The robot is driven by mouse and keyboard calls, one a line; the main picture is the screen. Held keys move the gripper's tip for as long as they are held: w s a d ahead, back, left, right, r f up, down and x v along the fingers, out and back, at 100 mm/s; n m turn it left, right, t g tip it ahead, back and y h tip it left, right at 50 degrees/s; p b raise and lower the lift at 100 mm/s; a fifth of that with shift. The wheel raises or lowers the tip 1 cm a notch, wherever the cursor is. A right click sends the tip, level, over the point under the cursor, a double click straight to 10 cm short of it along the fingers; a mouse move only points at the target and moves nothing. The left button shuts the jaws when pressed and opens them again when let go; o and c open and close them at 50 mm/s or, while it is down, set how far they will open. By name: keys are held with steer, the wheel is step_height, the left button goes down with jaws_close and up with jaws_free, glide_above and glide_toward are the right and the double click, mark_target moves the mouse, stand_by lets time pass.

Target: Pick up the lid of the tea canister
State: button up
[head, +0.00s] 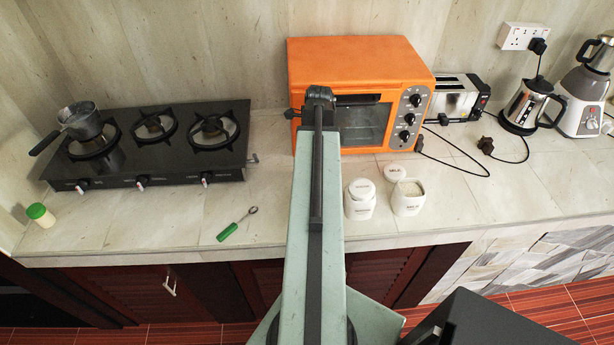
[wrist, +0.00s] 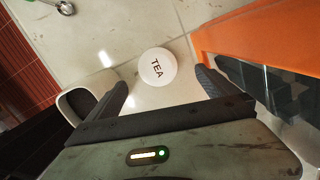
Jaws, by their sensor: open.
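The white round lid (wrist: 158,67) marked TEA shows from above in the wrist view, between and just beyond my fingertips. My gripper (wrist: 160,78) is open, with one dark finger on each side of the lid and nothing held. In the head view my arm covers the middle of the counter, and I cannot make out the tea canister or my fingers there.
An orange oven (head: 345,62) stands close to the gripper's right in the wrist view. A loose white lid (head: 395,173) lies behind. A green-handled spoon (head: 236,224) lies left.

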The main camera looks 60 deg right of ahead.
steer(key=f+b, duration=0.7)
steer(key=f, duration=0.1)
steer(key=shift+w+a, duration=0.25)
steer(key=shift+a, duration=0.1)
steer(key=shift+r, duration=0.25)
steer(key=c, duration=1.5)
